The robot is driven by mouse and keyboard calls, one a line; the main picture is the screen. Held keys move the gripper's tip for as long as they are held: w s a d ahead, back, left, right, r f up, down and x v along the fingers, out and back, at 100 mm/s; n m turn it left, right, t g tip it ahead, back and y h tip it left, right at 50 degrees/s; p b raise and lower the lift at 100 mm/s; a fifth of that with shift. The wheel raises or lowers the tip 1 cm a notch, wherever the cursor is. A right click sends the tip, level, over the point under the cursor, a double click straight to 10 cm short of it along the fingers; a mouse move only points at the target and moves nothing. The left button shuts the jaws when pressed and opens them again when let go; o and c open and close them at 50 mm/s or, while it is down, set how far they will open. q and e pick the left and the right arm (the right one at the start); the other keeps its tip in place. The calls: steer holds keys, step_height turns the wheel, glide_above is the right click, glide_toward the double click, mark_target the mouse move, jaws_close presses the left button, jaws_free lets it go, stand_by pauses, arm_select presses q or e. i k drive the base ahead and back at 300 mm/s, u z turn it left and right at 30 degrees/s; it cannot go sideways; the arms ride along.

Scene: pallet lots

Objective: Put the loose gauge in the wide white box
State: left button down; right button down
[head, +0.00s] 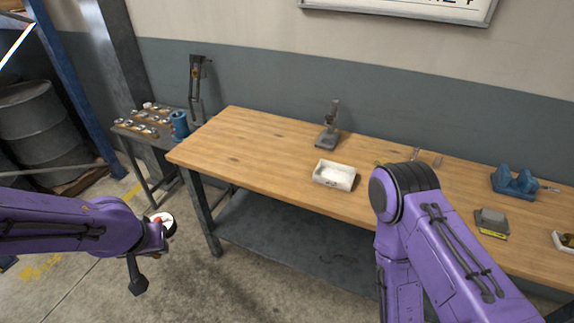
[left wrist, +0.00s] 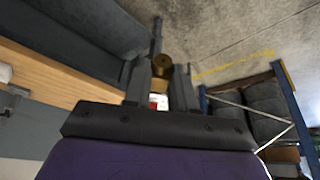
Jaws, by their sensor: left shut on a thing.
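The gauge (head: 163,219), round with a white face, some red and a dark rim, is in my left gripper (head: 158,228) over the floor, left of the bench. In the left wrist view the two fingers of my left gripper (left wrist: 161,85) are closed around the gauge, and a brass-coloured round part (left wrist: 163,65) shows between them. A white open box (head: 334,175) sits on the wooden bench near its front edge, well to the right of the gauge. Small contents in it are hard to make out. My right gripper is out of view.
A grey stand (head: 328,127) is behind the white box. A blue holder (head: 514,182), a grey block (head: 492,222) and another pale box (head: 563,241) lie to the right. The bench's left end is clear.

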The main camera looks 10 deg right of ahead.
mark_target(335, 178)
steer(key=u, duration=0.05)
steer(key=i, duration=0.75)
steer(key=z, duration=0.75)
steer(key=i, duration=0.5)
steer(key=z, duration=0.5)
